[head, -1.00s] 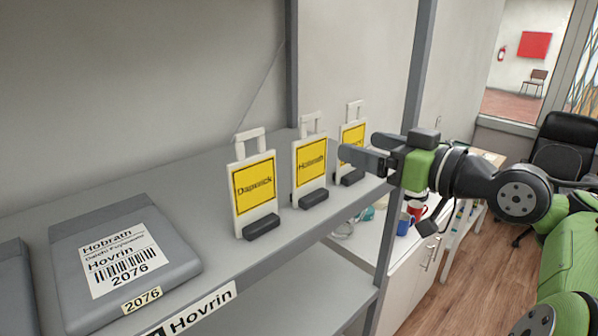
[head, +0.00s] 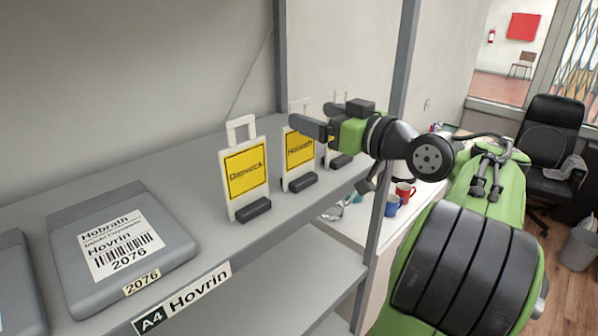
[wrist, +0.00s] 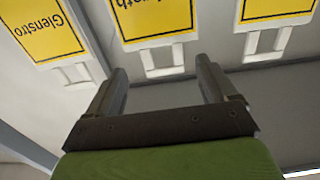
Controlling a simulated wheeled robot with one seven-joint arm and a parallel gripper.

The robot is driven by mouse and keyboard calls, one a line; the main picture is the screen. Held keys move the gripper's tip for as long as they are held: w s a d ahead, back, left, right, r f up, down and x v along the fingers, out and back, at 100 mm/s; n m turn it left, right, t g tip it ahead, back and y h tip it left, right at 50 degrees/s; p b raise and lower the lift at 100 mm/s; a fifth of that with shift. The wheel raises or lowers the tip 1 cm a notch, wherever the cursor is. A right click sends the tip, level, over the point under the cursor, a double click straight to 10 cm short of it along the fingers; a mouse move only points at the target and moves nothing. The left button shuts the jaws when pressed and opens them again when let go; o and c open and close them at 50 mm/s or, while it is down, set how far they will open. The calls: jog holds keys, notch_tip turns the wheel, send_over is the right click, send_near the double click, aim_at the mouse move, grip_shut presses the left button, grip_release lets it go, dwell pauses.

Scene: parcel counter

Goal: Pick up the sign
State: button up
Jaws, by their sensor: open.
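Three white signs with yellow panels stand in a row on the grey shelf. The nearest sign (head: 246,178) reads Dapwick; the middle sign (head: 299,155) reads Hobrath. The far sign (head: 338,158) is mostly hidden behind my gripper; its panel in the wrist view (wrist: 45,30) reads Glenstro, cut off. My gripper (head: 310,128) is open and empty by the top of the middle sign. In the wrist view, the middle sign's handle (wrist: 162,60) shows just beyond and between the two fingertips, apart from them. The nearest sign (wrist: 275,12) shows at the right there.
A grey parcel (head: 120,245) labelled Hovrin 2076 lies on the shelf (head: 190,185) at left. A shelf upright (head: 398,110) stands behind my wrist. Cups, including a red mug (head: 405,193), stand on a white counter at right. A black chair (head: 548,140) is farther right.

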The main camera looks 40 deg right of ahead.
aim_at(292, 109)
jog(key=shift+w+a+p, duration=0.15)
jog(key=shift+w+p, duration=0.6)
jog(key=shift+w, duration=1)
jog(key=shift+w+a+p, duration=0.15)
jog(key=shift+w+p, duration=0.55)
jog(key=shift+w, duration=1.05)
jog(key=shift+s, duration=0.2)
jog(key=shift+c, duration=1.4)
jog(key=c, duration=1.2)
